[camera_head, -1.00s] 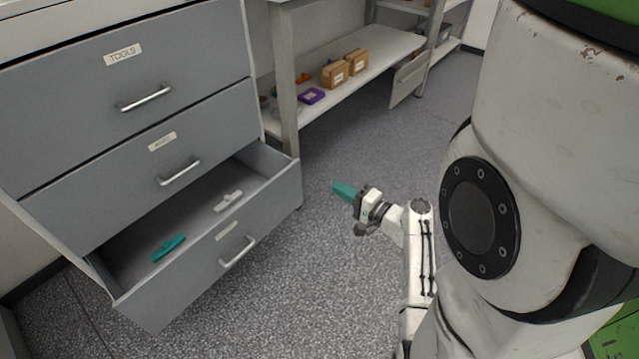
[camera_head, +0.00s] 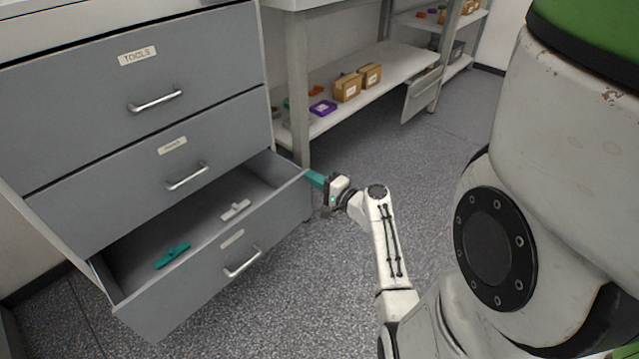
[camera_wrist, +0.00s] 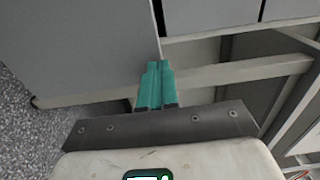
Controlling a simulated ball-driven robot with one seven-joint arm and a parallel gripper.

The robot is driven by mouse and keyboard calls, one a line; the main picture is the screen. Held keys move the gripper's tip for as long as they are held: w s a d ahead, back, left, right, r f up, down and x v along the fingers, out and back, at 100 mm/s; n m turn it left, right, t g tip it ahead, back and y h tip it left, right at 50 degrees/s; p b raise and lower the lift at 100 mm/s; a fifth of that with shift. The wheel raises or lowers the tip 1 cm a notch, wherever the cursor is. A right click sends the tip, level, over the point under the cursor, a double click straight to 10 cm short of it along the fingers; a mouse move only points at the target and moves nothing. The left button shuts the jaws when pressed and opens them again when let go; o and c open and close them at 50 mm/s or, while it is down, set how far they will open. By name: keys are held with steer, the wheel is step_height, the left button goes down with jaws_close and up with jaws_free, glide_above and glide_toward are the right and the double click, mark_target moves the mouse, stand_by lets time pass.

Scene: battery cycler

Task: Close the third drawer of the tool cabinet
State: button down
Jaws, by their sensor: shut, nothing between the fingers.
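The grey tool cabinet (camera_head: 70,120) stands at the left in the head view, with three drawers. Its third drawer (camera_head: 190,287), the bottom one, is pulled out and holds a teal tool (camera_head: 172,255) and a light grey tool (camera_head: 236,210). The top two drawers are shut. My gripper (camera_head: 315,179), with teal fingers, is shut and empty at the right front corner of the open drawer. I cannot tell if it touches. In the wrist view my shut fingers (camera_wrist: 157,68) point along the edge of a grey panel (camera_wrist: 85,50).
A workbench with a lower shelf (camera_head: 350,95) stands behind and to the right of the cabinet. Cardboard boxes (camera_head: 347,87) and a purple tray (camera_head: 322,108) lie on that shelf. The floor (camera_head: 270,320) in front of the drawer is clear.

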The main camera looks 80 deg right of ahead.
mark_target(283, 160)
steer(key=b+x, duration=0.4)
steer(key=x, duration=0.8)
steer(key=shift+f, duration=0.1)
steer(key=shift+w+d, duration=0.3)
steer(key=shift+w, duration=0.05)
